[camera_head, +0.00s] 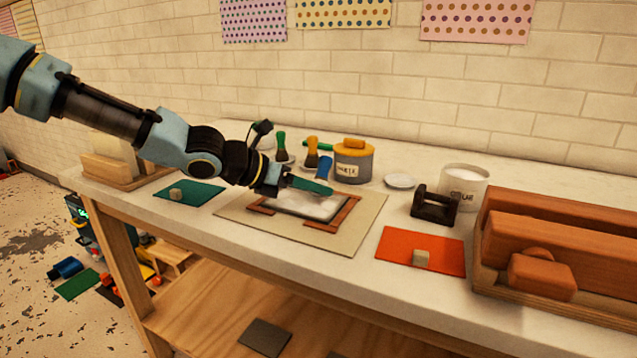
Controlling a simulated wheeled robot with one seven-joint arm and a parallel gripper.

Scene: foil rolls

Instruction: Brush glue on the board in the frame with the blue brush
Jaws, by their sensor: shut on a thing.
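The board (312,207) lies flat with a whitish upper surface; I cannot tell whether the white is glue. Brown frame pieces (334,215) flank it on a beige mat (350,231). My gripper (308,186) reaches in from the left, low over the board's back part. It is shut on the blue brush (324,163), whose blue handle sticks up by the fingertips. The bristles are hidden, and I cannot tell whether they touch the board.
A white pot (463,187), dark stand (434,205), orange mat (400,247) and wooden blocks (560,235) are right. A green mat (200,193) lies left.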

